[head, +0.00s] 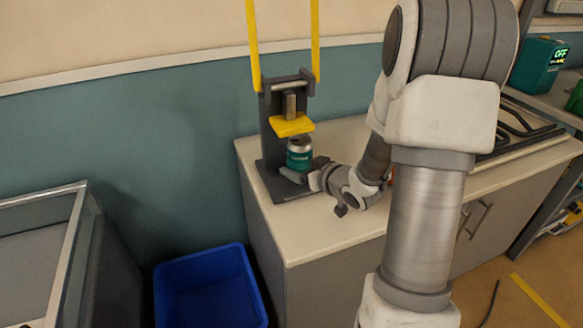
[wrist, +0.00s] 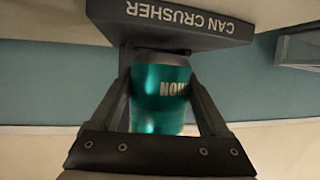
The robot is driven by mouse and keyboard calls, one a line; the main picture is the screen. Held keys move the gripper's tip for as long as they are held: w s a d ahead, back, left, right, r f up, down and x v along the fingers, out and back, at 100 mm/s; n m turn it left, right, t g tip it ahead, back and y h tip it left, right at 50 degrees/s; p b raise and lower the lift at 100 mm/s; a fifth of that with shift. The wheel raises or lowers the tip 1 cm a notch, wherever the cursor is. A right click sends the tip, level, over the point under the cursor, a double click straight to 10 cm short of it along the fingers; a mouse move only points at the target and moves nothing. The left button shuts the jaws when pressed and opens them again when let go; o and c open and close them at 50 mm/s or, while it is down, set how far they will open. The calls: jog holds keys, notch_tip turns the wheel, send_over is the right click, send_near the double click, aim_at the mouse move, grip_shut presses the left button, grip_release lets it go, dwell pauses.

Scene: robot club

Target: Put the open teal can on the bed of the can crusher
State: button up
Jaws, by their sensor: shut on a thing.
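The teal can (head: 299,152) is upright at the can crusher, below its yellow press plate (head: 292,125). My gripper (head: 300,172) is shut on the can from the right front side. In the wrist view the teal can (wrist: 160,95) sits between the two fingers of my gripper (wrist: 160,105), with part of its lettering showing. The can crusher (head: 272,135) is a dark upright frame with yellow handles raised. Its base (wrist: 185,30) carries the words CAN CRUSHER. I cannot tell whether the can touches the bed. The can's top opening is not clear.
The crusher stands at the left end of a pale counter (head: 330,240). A blue bin (head: 210,290) is on the floor in front left. A grey-framed case (head: 45,250) is at far left. A teal box (head: 538,65) is at upper right.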

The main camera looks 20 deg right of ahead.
aim_at(291, 165)
jog(key=x, duration=0.1)
jog(key=b+x, duration=0.1)
jog(key=x, duration=0.2)
jog(key=shift+w+r, duration=0.25)
jog(key=shift+r, duration=0.1)
jog(key=shift+s+f+b, duration=0.1)
jog(key=shift+f+b, duration=0.2)
jog(key=shift+f, duration=0.05)
jog(key=shift+f, duration=0.15)
jog(key=o, duration=1.2)
jog(key=shift+c, duration=0.2)
